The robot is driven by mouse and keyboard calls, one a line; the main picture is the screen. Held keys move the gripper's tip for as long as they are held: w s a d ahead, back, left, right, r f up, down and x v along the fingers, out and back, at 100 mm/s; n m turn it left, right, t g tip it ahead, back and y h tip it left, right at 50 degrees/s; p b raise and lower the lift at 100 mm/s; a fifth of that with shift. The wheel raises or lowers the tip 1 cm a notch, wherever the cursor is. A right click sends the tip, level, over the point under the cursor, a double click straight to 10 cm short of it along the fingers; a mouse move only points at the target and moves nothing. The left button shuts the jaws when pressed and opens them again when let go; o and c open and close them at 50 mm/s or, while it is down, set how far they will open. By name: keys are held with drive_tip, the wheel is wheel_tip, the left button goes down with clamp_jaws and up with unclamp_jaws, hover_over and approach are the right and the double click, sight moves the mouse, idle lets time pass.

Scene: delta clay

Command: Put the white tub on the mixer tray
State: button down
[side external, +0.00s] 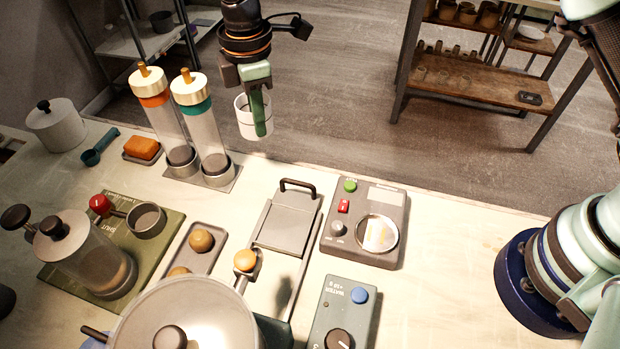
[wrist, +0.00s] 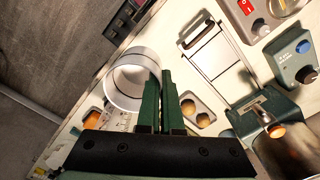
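The white tub (side external: 244,122) is a small open cylinder held in the air at the far edge of the table. It also shows in the wrist view (wrist: 121,82), with its open mouth toward the camera. My gripper (side external: 260,130) has its green fingers close together at the tub's wall, one in front of it in the side view. In the wrist view my gripper (wrist: 160,82) is shut on the tub's wall. A flat grey tray (side external: 284,221) with a black handle, which seems to be the mixer tray, lies empty right of and below the tub; it also shows in the wrist view (wrist: 207,50).
Two tall clear cylinders (side external: 205,135) stand left of the tub. A scale-like device (side external: 365,255) with a round plate sits right of the tray, and a blue-grey box (side external: 335,300) nearer. A lidded pot (side external: 200,310) and a glass press (side external: 85,255) stand at front left.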

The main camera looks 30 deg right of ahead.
wheel_tip(320, 180, up, 8)
drive_tip(key=shift+f, duration=0.1)
drive_tip(key=s+a+r, duration=0.2)
drive_tip(key=s, duration=0.5)
hover_over(290, 241)
drive_tip(key=shift+m, duration=0.3)
wheel_tip(290, 241, down, 19)
drive_tip(key=shift+f, duration=0.2)
drive_tip(key=shift+f, duration=0.1)
drive_tip(key=c, duration=1.1)
unclamp_jaws()
